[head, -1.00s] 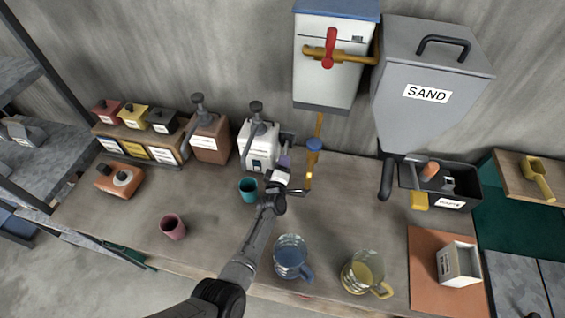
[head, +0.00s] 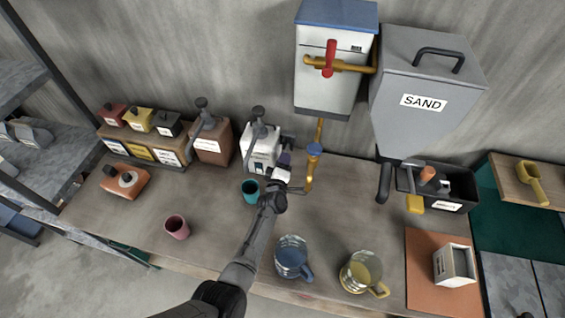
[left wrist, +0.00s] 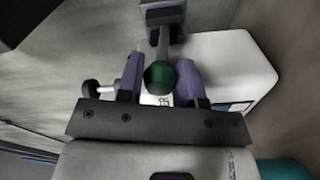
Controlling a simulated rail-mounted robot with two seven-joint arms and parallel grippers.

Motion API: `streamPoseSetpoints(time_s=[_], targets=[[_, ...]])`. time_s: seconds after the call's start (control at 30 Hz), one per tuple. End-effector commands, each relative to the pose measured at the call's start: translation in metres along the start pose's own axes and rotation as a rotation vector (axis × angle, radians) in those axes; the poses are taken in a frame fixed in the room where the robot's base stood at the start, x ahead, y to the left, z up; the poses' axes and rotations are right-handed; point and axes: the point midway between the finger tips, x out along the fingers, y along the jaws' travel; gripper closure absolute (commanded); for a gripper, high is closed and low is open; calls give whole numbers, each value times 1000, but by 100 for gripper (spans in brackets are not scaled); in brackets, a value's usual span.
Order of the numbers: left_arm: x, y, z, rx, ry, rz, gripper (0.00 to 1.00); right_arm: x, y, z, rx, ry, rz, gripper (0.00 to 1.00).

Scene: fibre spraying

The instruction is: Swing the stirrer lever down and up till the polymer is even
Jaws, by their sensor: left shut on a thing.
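The white machine (head: 262,150) stands at the back of the bench, against the wall side. Its stirrer lever ends in a green knob (left wrist: 160,77), seen in the left wrist view between two purple fingers. My left gripper (head: 284,160) is at the right front of the white machine and shut on this lever knob. The gripper hides the lever in the head view. The polymer inside cannot be seen. My right gripper is not in view.
A teal cup (head: 251,191) stands just left of my left arm. A blue jug (head: 291,258) and a yellowish jug (head: 360,271) stand at the front. A brass pipe with a blue knob (head: 314,150) is close right of the gripper. A sand hopper (head: 425,85) hangs at right.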

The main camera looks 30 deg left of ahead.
Motion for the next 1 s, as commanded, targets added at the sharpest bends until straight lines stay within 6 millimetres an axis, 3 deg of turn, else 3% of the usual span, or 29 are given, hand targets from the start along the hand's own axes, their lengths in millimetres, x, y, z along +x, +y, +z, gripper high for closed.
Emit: streamPoseSetpoints(time_s=[0.07,0.1,0.37,0.67,1.0], targets=[[2,6,-1,-1,5,10,100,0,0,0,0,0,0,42],[2,6,-1,-1,5,10,66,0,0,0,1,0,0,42],[1,3,-1,0,2,5,41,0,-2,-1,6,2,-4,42],[-2,2,-1,0,0,2,39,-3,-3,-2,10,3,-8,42],[-47,4,-1,1,-1,0,39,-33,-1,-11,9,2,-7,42]])
